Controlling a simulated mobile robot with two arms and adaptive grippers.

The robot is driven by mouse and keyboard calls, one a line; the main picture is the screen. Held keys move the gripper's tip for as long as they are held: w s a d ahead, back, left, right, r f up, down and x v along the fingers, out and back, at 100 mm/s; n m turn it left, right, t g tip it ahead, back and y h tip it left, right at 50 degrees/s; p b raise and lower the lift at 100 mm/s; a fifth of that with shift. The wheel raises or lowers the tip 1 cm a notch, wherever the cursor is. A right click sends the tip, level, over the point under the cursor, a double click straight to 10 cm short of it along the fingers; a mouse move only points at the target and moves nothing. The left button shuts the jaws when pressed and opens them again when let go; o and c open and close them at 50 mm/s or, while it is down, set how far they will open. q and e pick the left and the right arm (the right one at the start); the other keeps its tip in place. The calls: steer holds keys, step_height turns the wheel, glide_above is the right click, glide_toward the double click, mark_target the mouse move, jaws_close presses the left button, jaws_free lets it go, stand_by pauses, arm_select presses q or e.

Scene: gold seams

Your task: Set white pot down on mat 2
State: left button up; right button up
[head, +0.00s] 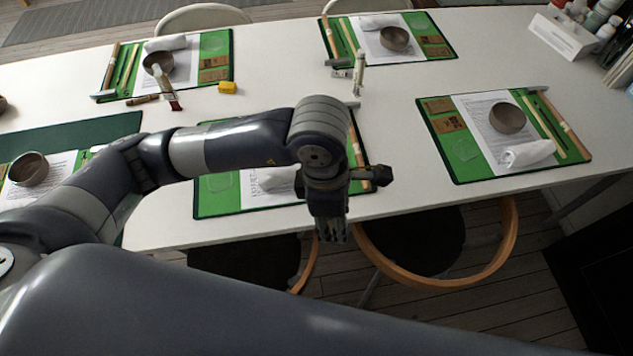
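I cannot make out a clear white pot. A slim pale upright container (360,72) stands on the table at the front edge of the far right mat. My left gripper (332,238) points down just past the table's near edge, in front of the middle mat. Whether its fingers are open or shut is unclear. My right gripper is out of view.
Bowls, papers and tools lie on the mats, including a bowl (507,118) on the right mat. Chairs (440,268) stand under the near edge. A white bin (562,34) with bottles stands far right.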

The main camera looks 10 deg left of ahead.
arm_select(q)
steer(key=w+a+f+p, duration=0.2)
steer(key=w+a, duration=0.1)
steer(key=w, duration=0.4)
steer(key=w+a+f+p, duration=0.3)
steer(key=w, duration=0.4)
steer(key=shift+w+a, duration=0.2)
steer(key=shift+a, duration=0.1)
steer(key=shift+f+b, duration=0.6)
steer(key=shift+b, duration=0.05)
steer(key=o, duration=0.8)
steer(key=shift+c, duration=0.2)
steer(key=shift+r, duration=0.15)
